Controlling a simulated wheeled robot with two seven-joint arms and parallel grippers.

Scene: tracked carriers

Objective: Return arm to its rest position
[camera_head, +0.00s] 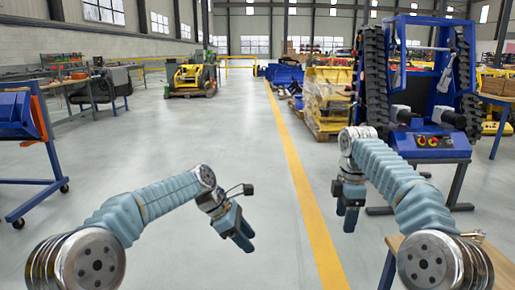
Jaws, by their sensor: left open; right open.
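My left arm comes in from the lower left and reaches to the middle. Its gripper (241,236) hangs over the grey floor, open and empty, pointing down and to the right. My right arm comes in from the lower right. Its gripper (346,217) points down beside the yellow floor line, open and empty. Neither gripper touches anything. Both arms have light blue ribbed sleeves.
A blue machine with black tracks (437,145) stands at the right. A wooden table edge (396,243) is below my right arm. A blue wheeled frame (40,165) stands at the left. A yellow tracked carrier (190,80) is farther back. The middle floor is clear.

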